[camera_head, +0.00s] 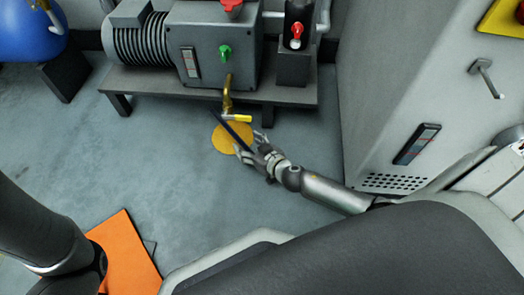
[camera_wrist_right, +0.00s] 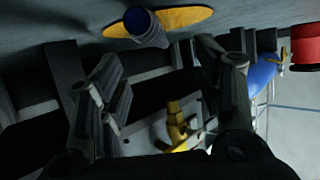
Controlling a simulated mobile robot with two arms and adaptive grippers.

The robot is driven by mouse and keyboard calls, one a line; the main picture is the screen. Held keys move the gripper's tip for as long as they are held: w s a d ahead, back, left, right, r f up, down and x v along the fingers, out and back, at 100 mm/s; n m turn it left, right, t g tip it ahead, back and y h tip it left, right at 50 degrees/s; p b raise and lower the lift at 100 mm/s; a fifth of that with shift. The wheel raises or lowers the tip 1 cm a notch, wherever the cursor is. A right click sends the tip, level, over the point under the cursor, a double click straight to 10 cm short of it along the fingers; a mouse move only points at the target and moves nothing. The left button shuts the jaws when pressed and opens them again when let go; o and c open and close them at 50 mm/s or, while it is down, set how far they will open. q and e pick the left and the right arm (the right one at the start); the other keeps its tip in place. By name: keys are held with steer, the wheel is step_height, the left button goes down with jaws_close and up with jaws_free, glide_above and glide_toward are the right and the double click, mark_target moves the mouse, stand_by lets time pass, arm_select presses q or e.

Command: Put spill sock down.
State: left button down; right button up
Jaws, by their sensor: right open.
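A dark, narrow bar, which looks like the spill sock (camera_head: 229,128), lies across or just above a round yellow patch (camera_head: 226,142) on the floor below the brass tap. My right gripper (camera_head: 254,146) is at the bar's near end, with its fingers apart. In the right wrist view, the open fingers (camera_wrist_right: 168,80) frame the view, and a blue-grey rounded end, probably the sock (camera_wrist_right: 146,27), shows at the top against the yellow patch (camera_wrist_right: 187,17). I cannot tell whether the fingers touch it. My left arm shows at lower left, but its gripper is out of view.
A grey pump unit (camera_head: 215,45) stands on a low dark bench (camera_head: 170,87) behind the patch. A brass tap (camera_head: 228,98) hangs over the bench edge. A grey cabinet (camera_head: 400,110) stands at right. An orange panel (camera_head: 128,255) is at lower left. Floor left of the patch is clear.

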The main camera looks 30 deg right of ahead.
steer(key=p+v, duration=0.2)
steer(key=v, duration=0.6)
steer(key=shift+s+r+p, duration=0.1)
steer(key=shift+s+p, duration=0.05)
steer(key=shift+p, duration=0.15)
